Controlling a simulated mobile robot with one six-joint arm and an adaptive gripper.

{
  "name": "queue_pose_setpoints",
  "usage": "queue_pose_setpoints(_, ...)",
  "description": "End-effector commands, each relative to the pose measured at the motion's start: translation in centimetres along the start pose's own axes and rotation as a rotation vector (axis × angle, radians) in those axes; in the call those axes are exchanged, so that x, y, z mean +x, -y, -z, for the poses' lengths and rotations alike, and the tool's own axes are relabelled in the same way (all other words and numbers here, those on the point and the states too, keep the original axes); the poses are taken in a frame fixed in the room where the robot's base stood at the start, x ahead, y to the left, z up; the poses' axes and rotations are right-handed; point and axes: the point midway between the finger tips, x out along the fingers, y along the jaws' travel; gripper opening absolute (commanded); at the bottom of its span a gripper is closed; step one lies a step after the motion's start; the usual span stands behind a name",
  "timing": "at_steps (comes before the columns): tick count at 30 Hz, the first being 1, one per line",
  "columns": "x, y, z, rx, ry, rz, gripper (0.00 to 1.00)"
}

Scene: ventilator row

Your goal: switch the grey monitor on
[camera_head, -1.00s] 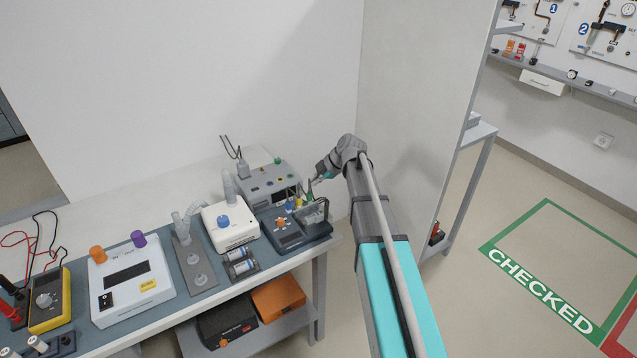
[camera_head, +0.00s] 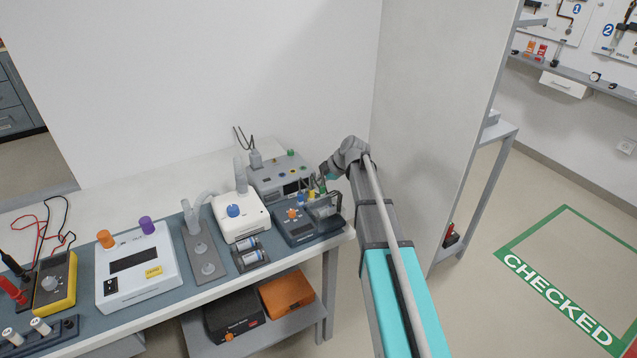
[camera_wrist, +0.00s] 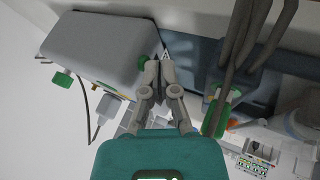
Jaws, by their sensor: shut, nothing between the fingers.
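The grey monitor (camera_head: 278,176) is a box at the back right of the bench, with coloured knobs on top and a dark panel low on its front. In the wrist view the grey box (camera_wrist: 100,45) fills the upper left, with a green knob (camera_wrist: 143,62) at its edge. My gripper (camera_head: 319,182) is at the monitor's right end, partly hidden among nearby parts. In the wrist view my gripper (camera_wrist: 160,70) is shut and empty, its tips close beside the green knob. I cannot tell whether they touch it.
A dark device (camera_head: 300,232) with coloured connectors stands in front of the monitor. A white unit (camera_head: 241,217) with a blue knob is to its left. A white box (camera_head: 135,270) and a yellow meter (camera_head: 54,284) are farther left. A partition (camera_head: 430,110) rises to the right.

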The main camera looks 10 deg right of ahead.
Motion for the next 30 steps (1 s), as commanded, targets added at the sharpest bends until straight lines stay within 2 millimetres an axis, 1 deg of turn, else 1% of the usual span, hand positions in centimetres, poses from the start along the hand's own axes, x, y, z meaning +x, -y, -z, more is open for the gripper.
queue_pose_setpoints(4, 0.1, -0.2, 0.0, 0.000, 0.000, 0.000, 0.00)
queue_pose_setpoints(10, 0.8, -1.5, -0.1, 0.000, -0.001, 0.000, 0.00)
queue_pose_setpoints(19, 0.8, -1.5, 0.0, 0.000, -0.001, -0.001, 0.00)
queue_pose_setpoints(26, 0.3, -1.5, 0.1, 0.000, -0.001, -0.001, 0.00)
queue_pose_setpoints(30, -0.5, -1.6, 0.1, 0.000, -0.001, 0.000, 0.00)
